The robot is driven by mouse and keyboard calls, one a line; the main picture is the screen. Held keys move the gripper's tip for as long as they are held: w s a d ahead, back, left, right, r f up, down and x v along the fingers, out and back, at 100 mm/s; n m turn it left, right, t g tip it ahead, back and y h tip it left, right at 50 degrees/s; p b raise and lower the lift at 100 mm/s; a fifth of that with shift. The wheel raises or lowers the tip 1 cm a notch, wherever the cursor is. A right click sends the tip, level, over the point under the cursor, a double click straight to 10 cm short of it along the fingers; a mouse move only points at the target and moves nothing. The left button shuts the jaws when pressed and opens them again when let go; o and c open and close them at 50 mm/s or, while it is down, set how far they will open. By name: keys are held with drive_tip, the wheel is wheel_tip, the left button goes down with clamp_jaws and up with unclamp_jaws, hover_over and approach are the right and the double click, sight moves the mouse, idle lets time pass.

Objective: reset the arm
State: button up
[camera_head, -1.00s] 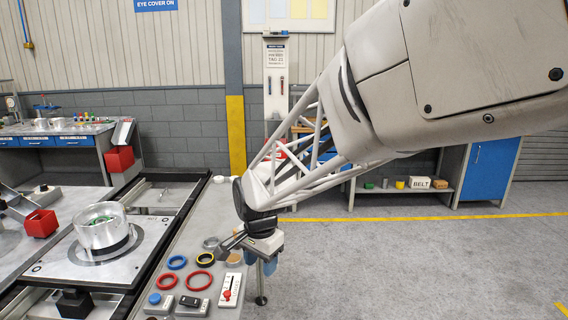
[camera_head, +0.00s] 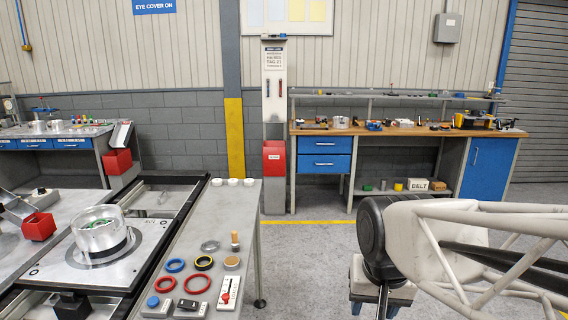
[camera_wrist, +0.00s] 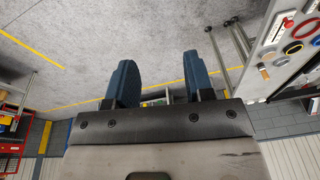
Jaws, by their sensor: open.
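My gripper (camera_wrist: 160,82) shows in the wrist view with its two blue fingers apart and nothing between them. Grey floor and a distant shelf show beyond the fingers. In the head view my arm is at the lower right, clear of the grey side table (camera_head: 240,220). The fingers are cut off by the bottom edge there.
The side table holds a blue ring (camera_head: 175,265), a red ring (camera_head: 197,284), a switch box (camera_head: 229,293) and several small parts. A clear-walled cylinder (camera_head: 100,232) stands on a pallet at left. A workbench (camera_head: 400,131) stands at the back. Open floor lies between.

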drive_tip(key=s+d+n, duration=0.1)
drive_tip(key=s+d, duration=0.2)
drive_tip(key=s, duration=0.3)
drive_tip(key=shift+d+f+n, duration=0.2)
drive_tip(key=shift+f+n, duration=0.1)
idle(2.5)
